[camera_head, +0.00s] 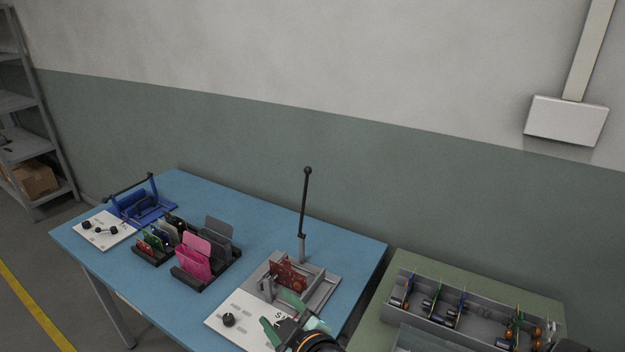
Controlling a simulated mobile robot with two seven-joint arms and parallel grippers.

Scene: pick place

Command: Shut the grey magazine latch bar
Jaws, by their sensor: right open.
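A grey fixture (328,292) stands near the right end of the blue table. A dark bar with a ball knob (304,200) stands nearly upright at its back; this looks like the latch bar, raised. A red circuit board (291,275) stands in the fixture. My right gripper (276,309) has green fingers. It is open at the bottom centre, in front of the fixture and well below the bar's knob. It partly hides a white panel with a black knob (229,320). I cannot tell whether it touches anything. My left gripper is out of view.
A blue fixture (146,208) with its own bar stands at the far left, behind a white panel (103,231). Black racks (208,275) hold several coloured cards. A long grey bin (466,327) with several boards sits on the green table at right.

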